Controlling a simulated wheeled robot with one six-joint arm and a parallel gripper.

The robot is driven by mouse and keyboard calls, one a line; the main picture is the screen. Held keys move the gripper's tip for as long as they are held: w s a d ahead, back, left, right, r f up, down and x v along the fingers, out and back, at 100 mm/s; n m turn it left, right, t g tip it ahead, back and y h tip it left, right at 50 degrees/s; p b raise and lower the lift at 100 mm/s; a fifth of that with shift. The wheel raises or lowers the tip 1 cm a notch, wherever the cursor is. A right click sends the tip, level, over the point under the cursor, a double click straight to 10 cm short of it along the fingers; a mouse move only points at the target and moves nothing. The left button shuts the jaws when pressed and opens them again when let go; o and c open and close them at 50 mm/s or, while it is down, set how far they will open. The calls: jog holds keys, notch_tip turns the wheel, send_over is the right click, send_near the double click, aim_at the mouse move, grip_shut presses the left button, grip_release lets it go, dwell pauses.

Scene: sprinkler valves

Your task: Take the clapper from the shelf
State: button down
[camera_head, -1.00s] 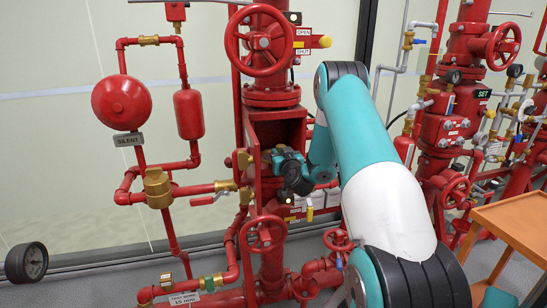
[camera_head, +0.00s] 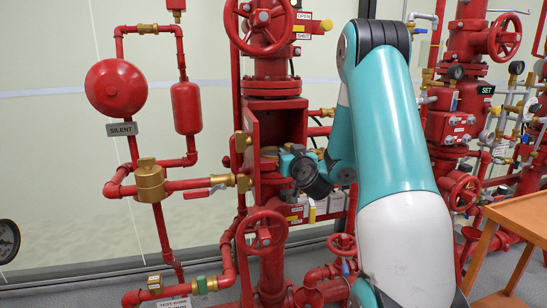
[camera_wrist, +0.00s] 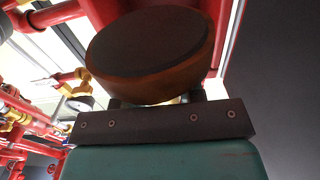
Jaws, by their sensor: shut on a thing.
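The clapper (camera_wrist: 150,45), a thick round brown disc with a dark flat face, fills the upper middle of the wrist view. My gripper (camera_wrist: 158,100) is shut on its near edge; the fingertips are mostly hidden behind the dark bar. In the head view my gripper (camera_head: 284,161) is at the open front of the middle red valve body (camera_head: 265,118). The clapper is too small and covered there to make out clearly. I cannot tell which surface is the shelf.
Red pipes, a handwheel (camera_head: 262,235) and a brass valve (camera_head: 150,180) stand close around the valve body. A red bell (camera_head: 115,88) hangs at the left. An orange-brown table (camera_head: 520,212) stands at the right. Another valve set is behind my arm.

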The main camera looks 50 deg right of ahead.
jog(key=shift+b+v, duration=0.55)
jog(key=shift+v, duration=0.35)
jog(key=b+v, duration=1)
jog(key=b, duration=0.2)
jog(key=shift+d, duration=0.1)
